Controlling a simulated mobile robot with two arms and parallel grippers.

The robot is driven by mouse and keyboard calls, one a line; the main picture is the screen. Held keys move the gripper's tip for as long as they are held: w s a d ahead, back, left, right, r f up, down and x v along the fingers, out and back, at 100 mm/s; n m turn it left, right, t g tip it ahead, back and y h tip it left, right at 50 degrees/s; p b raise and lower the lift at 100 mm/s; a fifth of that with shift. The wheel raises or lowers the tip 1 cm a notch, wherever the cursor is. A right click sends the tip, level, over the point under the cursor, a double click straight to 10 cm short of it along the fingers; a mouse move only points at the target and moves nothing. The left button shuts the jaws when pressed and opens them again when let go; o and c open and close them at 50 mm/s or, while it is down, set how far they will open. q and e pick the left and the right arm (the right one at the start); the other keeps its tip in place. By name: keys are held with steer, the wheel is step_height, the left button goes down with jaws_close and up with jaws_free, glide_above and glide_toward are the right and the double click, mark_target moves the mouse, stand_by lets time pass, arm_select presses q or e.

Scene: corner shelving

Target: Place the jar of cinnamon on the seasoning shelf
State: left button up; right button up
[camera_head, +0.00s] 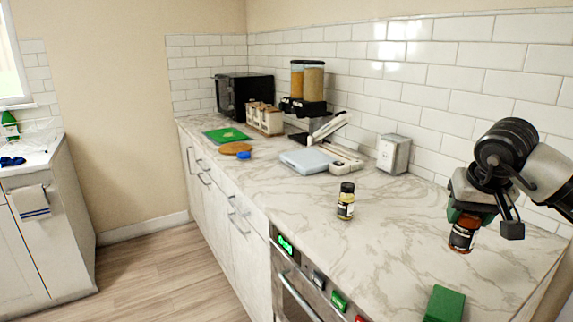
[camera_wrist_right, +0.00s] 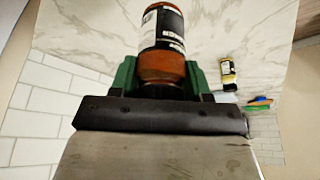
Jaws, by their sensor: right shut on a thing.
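My right gripper (camera_head: 468,212) is shut on a jar with reddish-brown contents and a black label, the cinnamon jar (camera_head: 463,236), at the right of the head view. The jar hangs below the green fingers, above the counter. In the right wrist view the jar (camera_wrist_right: 163,28) sits between the two green fingers of the gripper (camera_wrist_right: 160,75). A pale rack with small compartments (camera_head: 264,119) stands far back on the counter by the wall; it may be the seasoning shelf, but I cannot tell for sure. My left gripper is not in view.
A yellow jar with a black lid (camera_head: 346,201) stands mid-counter. A grey metal box (camera_head: 393,154), kitchen scale (camera_head: 306,160), green board (camera_head: 226,135), food dispensers (camera_head: 308,82) and black microwave (camera_head: 243,94) stand further back. A green block (camera_head: 444,304) is at the front.

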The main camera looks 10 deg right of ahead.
steer(key=s+a+f+n+y+p, duration=0.1)
steer(key=s+a+f+n+p, duration=0.1)
steer(key=a, duration=0.9)
steer(key=s+a+f+n+p, duration=0.2)
steer(key=s+a+f+p, duration=0.2)
steer(key=a+f, duration=0.5)
steer(key=s+a, duration=0.2)
steer(key=shift+s+f+n+y, duration=0.15)
steer(key=shift+s+n+y, duration=0.25)
steer(key=shift+a, duration=0.15)
